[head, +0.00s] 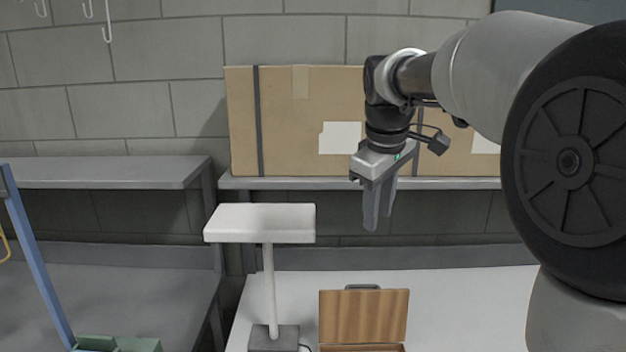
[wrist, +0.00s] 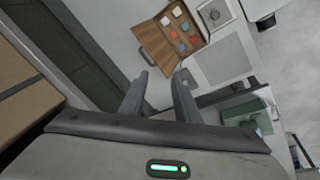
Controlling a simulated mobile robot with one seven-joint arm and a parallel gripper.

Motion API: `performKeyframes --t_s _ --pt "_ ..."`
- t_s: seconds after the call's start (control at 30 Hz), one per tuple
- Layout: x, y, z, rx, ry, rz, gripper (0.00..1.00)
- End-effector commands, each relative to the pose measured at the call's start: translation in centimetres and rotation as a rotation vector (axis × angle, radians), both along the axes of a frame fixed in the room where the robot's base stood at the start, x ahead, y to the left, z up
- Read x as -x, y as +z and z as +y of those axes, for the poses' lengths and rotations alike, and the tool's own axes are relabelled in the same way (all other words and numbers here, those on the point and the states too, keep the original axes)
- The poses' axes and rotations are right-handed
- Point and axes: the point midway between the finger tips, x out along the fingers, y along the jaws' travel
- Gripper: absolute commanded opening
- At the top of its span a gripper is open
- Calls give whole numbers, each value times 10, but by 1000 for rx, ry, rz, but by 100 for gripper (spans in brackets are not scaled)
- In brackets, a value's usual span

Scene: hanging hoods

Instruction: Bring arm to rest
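My arm reaches in from the right in the head view and bends down at the wrist. My gripper (head: 378,219) hangs in front of the shelf and cardboard box, above the white table, with its fingers pointing down. In the wrist view its two fingers (wrist: 161,75) stand apart with nothing between them, so it is open and empty. An open wooden case (head: 364,316) is on the table below it. The wrist view shows several coloured pieces in the case (wrist: 153,43).
A white flat-topped stand (head: 260,222) rises left of the case. A large cardboard box (head: 290,110) lies on the shelf (head: 275,183) behind. A grey bench (head: 150,285) with a blue post (head: 38,265) is at left. Hooks (head: 107,32) hang at upper left.

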Motion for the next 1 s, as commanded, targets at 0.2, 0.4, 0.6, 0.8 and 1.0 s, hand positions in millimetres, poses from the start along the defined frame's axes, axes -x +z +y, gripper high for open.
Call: performKeyframes --t_s 0.2,0.4,0.6,0.8,1.0 --pt "89 3 -7 -82 -229 -75 29" --pt "167 -21 -13 -183 -441 -137 29" --pt "227 -58 -16 -288 -621 -182 29" --pt "253 -82 -16 -343 -709 -200 29" --pt "256 -85 -16 -351 -722 -200 29"
